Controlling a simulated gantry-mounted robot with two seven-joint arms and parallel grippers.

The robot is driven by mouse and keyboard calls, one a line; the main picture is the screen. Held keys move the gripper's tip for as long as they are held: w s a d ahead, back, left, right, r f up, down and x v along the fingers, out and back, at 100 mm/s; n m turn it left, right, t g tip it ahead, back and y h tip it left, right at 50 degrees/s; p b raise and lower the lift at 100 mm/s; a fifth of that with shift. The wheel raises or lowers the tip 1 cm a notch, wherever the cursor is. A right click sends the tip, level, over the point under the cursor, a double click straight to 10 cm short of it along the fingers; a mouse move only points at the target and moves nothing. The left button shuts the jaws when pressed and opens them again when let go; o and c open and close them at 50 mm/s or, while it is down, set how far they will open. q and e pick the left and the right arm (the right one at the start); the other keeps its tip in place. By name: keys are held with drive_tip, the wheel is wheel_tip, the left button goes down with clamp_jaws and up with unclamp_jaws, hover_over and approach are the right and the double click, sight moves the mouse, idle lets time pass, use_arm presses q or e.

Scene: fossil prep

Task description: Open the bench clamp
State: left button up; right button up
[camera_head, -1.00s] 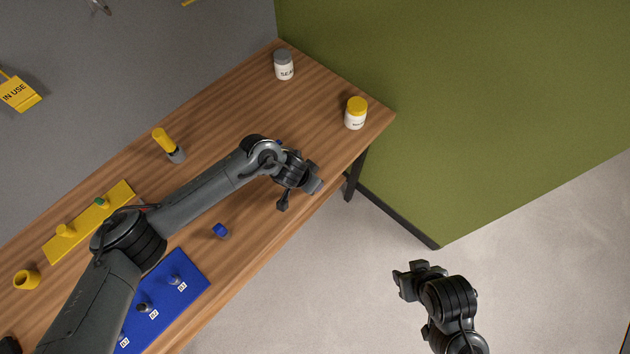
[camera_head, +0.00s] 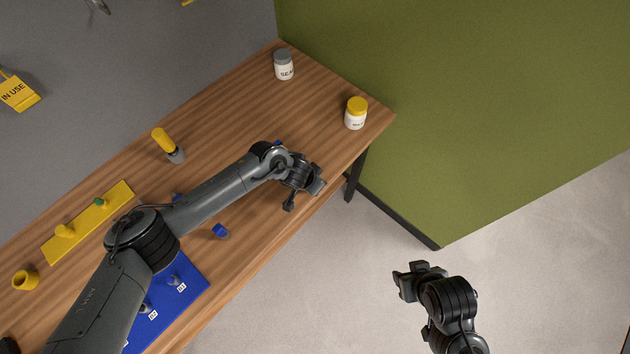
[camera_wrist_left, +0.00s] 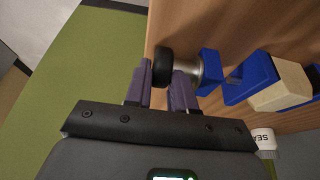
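The bench clamp (camera_wrist_left: 232,85) is blue and shows in the left wrist view at the table edge, with a beige block (camera_wrist_left: 282,87) at its jaws. A metal screw (camera_wrist_left: 188,66) with a black knob (camera_wrist_left: 162,67) sticks out of its left end. My left gripper (camera_wrist_left: 161,88) has its fingers apart, close to the knob, one to either side of it in the picture; contact cannot be told. In the head view my left gripper (camera_head: 305,188) is over the table's front edge, and my arm hides most of the clamp. My right gripper (camera_head: 405,282) is over the floor, apart from the table.
A white jar with a yellow lid (camera_head: 356,113) and one with a grey lid (camera_head: 284,65) stand at the table's far end. A yellow-handled tool (camera_head: 168,145), a yellow strip (camera_head: 90,222), a blue mat (camera_head: 195,292) and a small blue piece (camera_head: 220,231) are nearer.

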use_arm(q)
clamp_jaws()
drive_tip(key=shift+s+a+f+t+h+b, duration=0.2)
drive_tip(key=shift+t+h+b, duration=0.1)
drive_tip(key=shift+t+h, duration=0.4)
drive_tip(key=shift+s+f+t+h+b, duration=0.1)
drive_tip(key=shift+f+t+h+b, duration=0.05)
drive_tip(key=shift+t+h+b, duration=0.45)
drive_tip(key=t+h+b, duration=0.1)
drive_tip(key=t+b, duration=0.1)
drive_tip(key=b, duration=0.1)
drive_tip(key=shift+s+a, duration=0.1)
drive_tip(key=shift+a, duration=0.1)
drive_tip(key=shift+t+h+b, duration=0.4)
drive_tip(key=shift+h+b, duration=0.2)
drive_tip(key=shift+b, duration=0.05)
drive_tip(key=o, duration=0.8)
unclamp_jaws()
